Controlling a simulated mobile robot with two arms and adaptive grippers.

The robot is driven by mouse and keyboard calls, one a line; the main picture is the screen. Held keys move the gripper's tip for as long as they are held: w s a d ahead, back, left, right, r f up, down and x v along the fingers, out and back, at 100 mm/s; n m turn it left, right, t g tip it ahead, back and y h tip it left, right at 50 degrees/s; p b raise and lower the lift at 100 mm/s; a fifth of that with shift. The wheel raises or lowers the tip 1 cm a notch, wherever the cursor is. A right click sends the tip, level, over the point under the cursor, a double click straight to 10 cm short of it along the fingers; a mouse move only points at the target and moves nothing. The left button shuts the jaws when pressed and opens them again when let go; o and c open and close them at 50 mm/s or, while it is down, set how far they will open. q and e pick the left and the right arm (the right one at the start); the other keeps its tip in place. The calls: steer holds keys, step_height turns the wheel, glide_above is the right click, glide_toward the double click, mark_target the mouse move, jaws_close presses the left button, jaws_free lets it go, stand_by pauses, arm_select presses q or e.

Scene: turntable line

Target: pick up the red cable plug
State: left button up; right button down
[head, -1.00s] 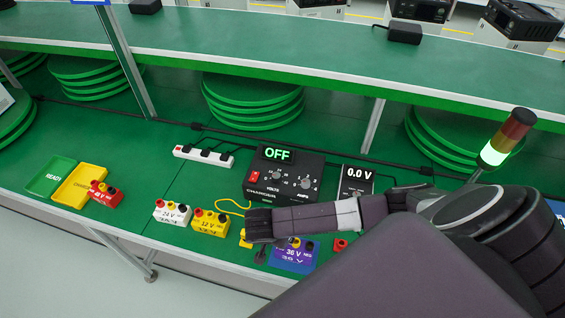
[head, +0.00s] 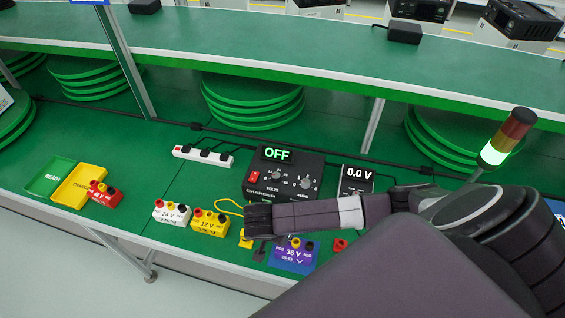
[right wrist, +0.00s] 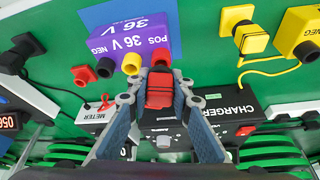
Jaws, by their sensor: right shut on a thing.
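My right gripper (right wrist: 158,92) is shut on the red cable plug (right wrist: 160,90) in the right wrist view, with the plug between its two fingers. The held plug lies just in front of the purple 36 V battery pack (right wrist: 140,38), near its POS side; I cannot tell whether they touch. In the head view the right gripper (head: 260,248) reaches down left of the purple pack (head: 293,258), and the held plug is hidden there. My left gripper is not in view.
The charger (head: 284,178) reads OFF and the meter (head: 357,178) reads 0.0 V. A yellow plug (right wrist: 250,38) lies near the yellow 12 V pack (head: 210,223). A white 24 V pack (head: 172,213) and a red pack (head: 105,193) stand left. Another red plug (head: 340,246) lies right of the purple pack.

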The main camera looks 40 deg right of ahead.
steer(key=c, duration=2.7)
jaws_free()
step_height(320, 180, up, 12)
steer(key=shift+w+b, duration=0.1)
steer(key=shift+b, duration=0.8)
steer(key=shift+c, duration=0.2)
step_height(320, 180, up, 4)
steer(key=p, duration=0.3)
steer(key=shift+d+r, duration=0.1)
steer(key=shift+d, duration=0.05)
jaws_close()
step_height(320, 180, up, 2)
steer(key=shift+r+p, duration=0.1)
steer(key=shift+p, duration=0.2)
